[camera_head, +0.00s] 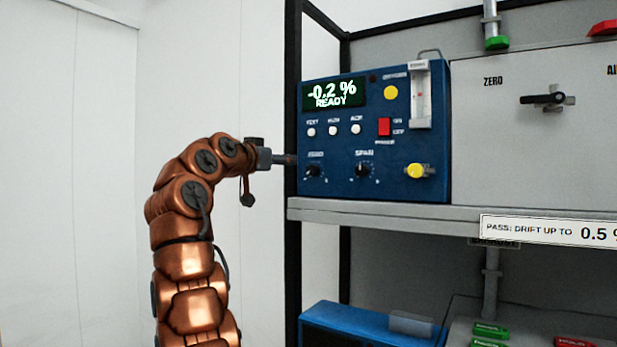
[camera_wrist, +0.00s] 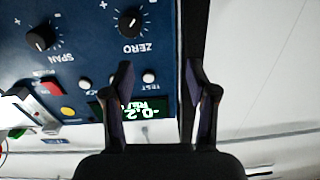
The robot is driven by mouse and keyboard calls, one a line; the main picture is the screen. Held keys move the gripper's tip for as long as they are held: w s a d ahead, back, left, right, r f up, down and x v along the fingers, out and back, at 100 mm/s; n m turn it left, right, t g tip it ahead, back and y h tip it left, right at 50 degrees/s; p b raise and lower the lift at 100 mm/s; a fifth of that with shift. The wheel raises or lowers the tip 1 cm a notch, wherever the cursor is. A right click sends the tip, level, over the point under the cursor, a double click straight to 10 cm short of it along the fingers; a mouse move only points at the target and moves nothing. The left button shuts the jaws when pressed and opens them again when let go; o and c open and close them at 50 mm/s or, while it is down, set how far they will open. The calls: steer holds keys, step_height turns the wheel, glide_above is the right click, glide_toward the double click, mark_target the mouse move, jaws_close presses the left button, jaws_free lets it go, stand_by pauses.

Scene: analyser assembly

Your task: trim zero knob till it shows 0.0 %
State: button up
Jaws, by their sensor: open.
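The blue analyser (camera_head: 350,140) stands on a shelf, and its display (camera_head: 333,94) reads -0.2 % with READY below. The black zero knob (camera_head: 313,171) is at the lower left of its panel. My gripper (camera_head: 286,160) is at the panel's left edge, just left of the knob and slightly above it. In the wrist view, which shows the panel upside down, the zero knob (camera_wrist: 130,22) lies beyond the fingertips, up and to the left. My gripper (camera_wrist: 158,68) is open there, with nothing between its fingers. Its left finger overlaps part of the display (camera_wrist: 140,108).
The span knob (camera_head: 362,170) sits right of the zero knob, with a yellow knob (camera_head: 415,170) further right. White buttons (camera_head: 333,130) and a red switch (camera_head: 384,126) are above. A black rack post (camera_head: 292,100) stands along the analyser's left side. The shelf edge (camera_head: 380,215) runs below.

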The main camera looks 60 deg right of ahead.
mark_target(311, 172)
steer(key=shift+s+d+f+n+p, duration=0.1)
steer(key=shift+s+d+f+n, duration=0.4)
steer(key=shift+d+n, duration=1.1)
steer(key=shift+s+d+f+n+p, duration=0.1)
steer(key=shift+s+d+f+n, duration=0.55)
steer(key=shift+n, duration=1.5)
steer(key=shift+s+d+f+n+p, duration=0.15)
steer(key=shift+s+d+n, duration=0.4)
steer(key=shift+d+n, duration=1.25)
steer(key=shift+c, duration=0.3)
jaws_close()
steer(key=shift+f, duration=0.1)
steer(key=shift+f+m+b, duration=0.1)
steer(key=shift+m+b, duration=0.15)
steer(key=shift+b, duration=0.15)
